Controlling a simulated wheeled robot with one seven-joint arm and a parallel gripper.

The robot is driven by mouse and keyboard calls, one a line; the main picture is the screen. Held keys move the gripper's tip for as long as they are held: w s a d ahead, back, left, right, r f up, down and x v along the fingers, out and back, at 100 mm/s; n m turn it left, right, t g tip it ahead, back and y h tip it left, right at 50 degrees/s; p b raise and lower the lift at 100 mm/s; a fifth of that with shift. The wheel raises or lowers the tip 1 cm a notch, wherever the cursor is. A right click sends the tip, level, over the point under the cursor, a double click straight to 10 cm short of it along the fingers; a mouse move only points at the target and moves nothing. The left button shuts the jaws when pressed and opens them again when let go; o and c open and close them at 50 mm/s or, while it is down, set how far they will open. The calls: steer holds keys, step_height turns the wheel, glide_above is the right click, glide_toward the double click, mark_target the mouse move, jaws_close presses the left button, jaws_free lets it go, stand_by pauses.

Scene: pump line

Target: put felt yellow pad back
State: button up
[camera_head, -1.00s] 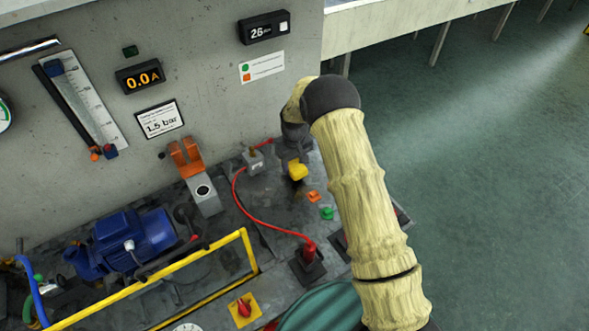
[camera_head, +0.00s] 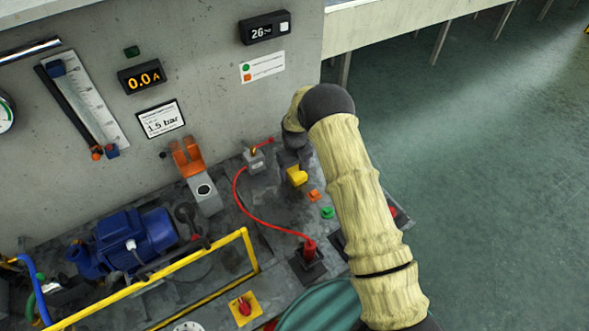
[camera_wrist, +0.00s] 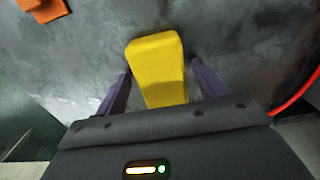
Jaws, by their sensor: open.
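The yellow pad (camera_wrist: 157,68) lies between the two fingers of my gripper (camera_wrist: 158,78) in the wrist view. The fingers are open, with a gap on each side of the pad near the tips. The near end of the pad is hidden behind the gripper body. In the head view the pad (camera_head: 297,177) shows on the dark bench top just below my gripper (camera_head: 294,162). The fingers are too small and covered there to make out, and whether the pad touches the bench is hard to tell.
An orange block (camera_head: 314,195) and a green block (camera_head: 327,212) lie close by; the orange one also shows in the wrist view (camera_wrist: 43,8). A red cable (camera_head: 250,212) curves left of the pad to a red plug (camera_head: 309,248). A yellow rail (camera_head: 165,271) stands front left.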

mark_target(296, 170)
step_height(296, 170, up, 12)
steer(key=b, duration=0.2)
steer(key=shift+r+b, duration=0.15)
steer(key=shift+b, duration=0.2)
stand_by(0.6)
steer(key=s+d+r+m+t, duration=0.1)
steer(key=s+d+r+m, duration=0.3)
steer(key=s+d+r, duration=0.65)
steer(key=s+d+m, duration=0.1)
steer(key=s+d, duration=0.2)
steer(key=s, duration=0.5)
steer(key=s+d+m+t, duration=0.1)
steer(key=s+d, duration=0.3)
steer(key=s, duration=0.4)
steer(key=shift+s+r+m+t, duration=0.2)
steer(key=shift+s+m+t, duration=0.1)
steer(key=shift+m, duration=0.1)
steer(key=shift+s, duration=0.1)
